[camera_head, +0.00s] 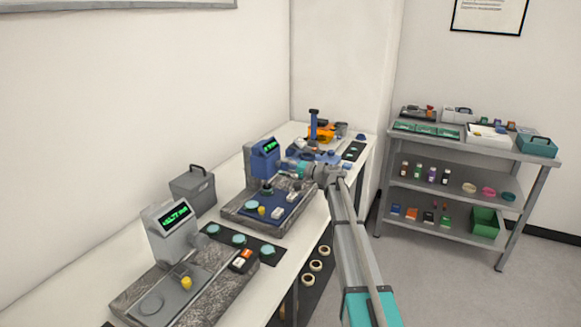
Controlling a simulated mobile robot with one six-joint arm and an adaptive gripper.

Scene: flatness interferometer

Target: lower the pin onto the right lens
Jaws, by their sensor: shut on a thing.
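My gripper (290,166) is at the right side of the blue gauge (265,160) with the green display. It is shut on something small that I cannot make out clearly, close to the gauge. A small dark and green part, perhaps the pin, (267,188) shows below the gauge head; whether it touches a lens is too small to tell. The gauge stands on a stone base (238,217) with a blue plate. A pale teal disc, perhaps a lens, (250,204) lies at the plate's left, beside a yellow knob (262,211). I cannot tell which lens is the right one.
A grey gauge (172,232) on another stone base is nearer. Several teal discs lie on a dark mat (225,233) between the bases. A grey box (194,189) stands near the wall. Orange and blue equipment (320,131) is at the bench's far end. A shelf (455,183) stands right.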

